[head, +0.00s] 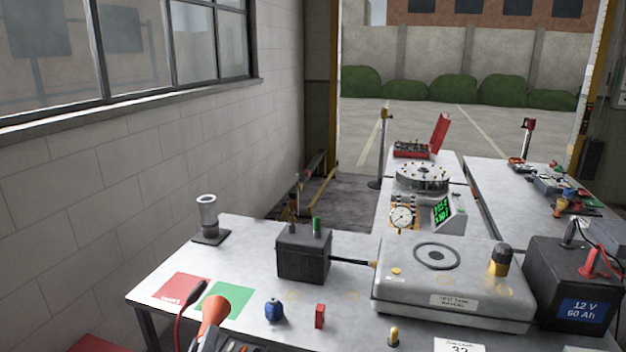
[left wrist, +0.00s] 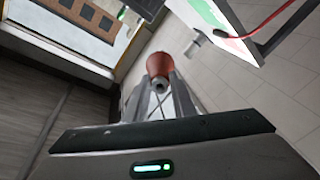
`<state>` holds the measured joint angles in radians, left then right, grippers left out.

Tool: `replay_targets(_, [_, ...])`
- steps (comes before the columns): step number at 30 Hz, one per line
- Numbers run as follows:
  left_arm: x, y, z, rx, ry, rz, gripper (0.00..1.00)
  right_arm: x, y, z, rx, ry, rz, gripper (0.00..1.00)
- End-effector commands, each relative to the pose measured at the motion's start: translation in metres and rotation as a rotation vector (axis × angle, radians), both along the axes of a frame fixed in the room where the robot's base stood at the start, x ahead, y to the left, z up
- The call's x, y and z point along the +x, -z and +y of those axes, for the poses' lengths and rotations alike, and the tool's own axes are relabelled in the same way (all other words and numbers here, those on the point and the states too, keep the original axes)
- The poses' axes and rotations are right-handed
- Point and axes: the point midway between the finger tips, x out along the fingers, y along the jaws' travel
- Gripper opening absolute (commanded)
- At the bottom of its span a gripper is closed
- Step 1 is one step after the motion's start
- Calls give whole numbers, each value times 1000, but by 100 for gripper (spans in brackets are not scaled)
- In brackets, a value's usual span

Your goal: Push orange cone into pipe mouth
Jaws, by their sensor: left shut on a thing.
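The orange cone (head: 213,308) is at the front left of the head view, with its wide end up and tilted. My left gripper (head: 203,336) is shut on it, and only a little of the gripper shows at the bottom edge. In the left wrist view the cone (left wrist: 159,66) sticks out beyond the two fingertips (left wrist: 160,92). A short grey upright pipe (head: 207,211) stands on a dark base at the table's far left corner, apart from the cone. A grey cylinder, seemingly this pipe, shows in the left wrist view (left wrist: 192,50). My right gripper is not in view.
The table carries a red mat (head: 181,287), a green mat (head: 227,300), a blue knobbed part (head: 274,310), a red block (head: 320,316), a dark box (head: 303,256) and a large grey unit (head: 450,295). A red cable (head: 180,310) arches beside the cone. A battery (head: 575,290) stands right.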

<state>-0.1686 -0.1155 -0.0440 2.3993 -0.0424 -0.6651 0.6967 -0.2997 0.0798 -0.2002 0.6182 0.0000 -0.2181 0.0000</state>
Motion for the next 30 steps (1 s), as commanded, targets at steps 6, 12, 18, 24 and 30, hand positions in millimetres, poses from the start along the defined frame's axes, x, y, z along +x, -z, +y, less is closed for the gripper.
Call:
replay_targets(6, [-1, 0, 0, 0, 1, -1, 0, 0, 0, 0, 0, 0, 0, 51])
replay_targets(12, [-17, 9, -1, 2, 3, 1, 0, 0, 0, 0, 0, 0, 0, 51])
replay_targets(18, [-53, 25, -1, 1, 4, 3, 0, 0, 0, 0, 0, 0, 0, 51])
replay_targets(24, [-85, 34, -1, 1, 3, 1, 0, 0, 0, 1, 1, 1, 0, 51])
replay_targets(30, [-96, 36, 0, 1, 1, -1, 0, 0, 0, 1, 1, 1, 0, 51])
